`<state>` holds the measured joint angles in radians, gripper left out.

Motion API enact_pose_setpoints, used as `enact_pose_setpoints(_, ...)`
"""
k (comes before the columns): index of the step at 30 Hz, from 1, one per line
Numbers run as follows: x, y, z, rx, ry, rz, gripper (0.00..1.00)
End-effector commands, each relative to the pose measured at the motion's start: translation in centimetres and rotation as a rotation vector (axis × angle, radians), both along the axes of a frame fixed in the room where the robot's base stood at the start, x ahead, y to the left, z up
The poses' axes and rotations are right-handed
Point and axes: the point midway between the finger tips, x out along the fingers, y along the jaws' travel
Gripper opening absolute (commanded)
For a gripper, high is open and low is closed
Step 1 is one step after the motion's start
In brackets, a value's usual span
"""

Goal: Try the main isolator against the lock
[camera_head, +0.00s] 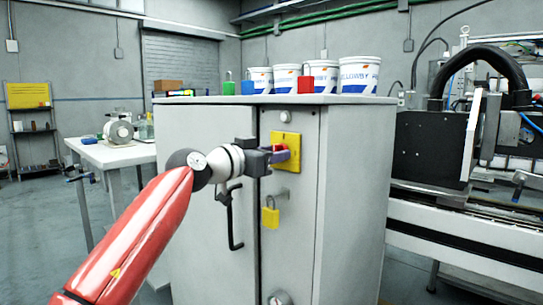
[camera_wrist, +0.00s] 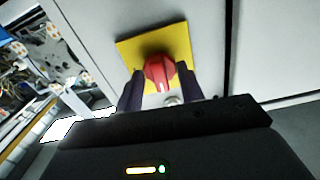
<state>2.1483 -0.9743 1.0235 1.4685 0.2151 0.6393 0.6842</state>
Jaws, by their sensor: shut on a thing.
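The main isolator is a red rotary knob (camera_wrist: 159,73) on a yellow plate (camera_wrist: 131,49), mounted on the grey cabinet's front. The plate also shows in the head view (camera_head: 287,138), with the knob mostly hidden by my gripper. My gripper (camera_head: 282,156) reaches it from the left. In the wrist view its two dark fingers (camera_wrist: 160,85) stand on either side of the knob, shut on it. A yellow padlock (camera_head: 270,217) hangs on the cabinet front below the plate. A small grey round part (camera_wrist: 173,99) shows just by the knob; I cannot tell whether the padlock joins it.
The grey cabinet (camera_head: 350,200) has a black door handle (camera_head: 234,225) below my wrist. On its top stand white buckets (camera_head: 358,75), a red padlock (camera_head: 306,84) and a green padlock (camera_head: 229,86). A machine (camera_head: 450,150) stands right; a white table (camera_head: 120,153) stands left.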

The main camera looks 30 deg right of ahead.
Motion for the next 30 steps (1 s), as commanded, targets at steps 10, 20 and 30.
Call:
enact_pose_setpoints(10,0.0,0.0,0.0,-0.029,0.078,0.001,0.15)
enact_pose_setpoints(20,0.0,0.0,0.0,-0.029,0.076,0.001,0.59)
enact_pose_setpoints(30,-0.6,2.2,-0.1,-0.030,0.075,0.004,0.59)
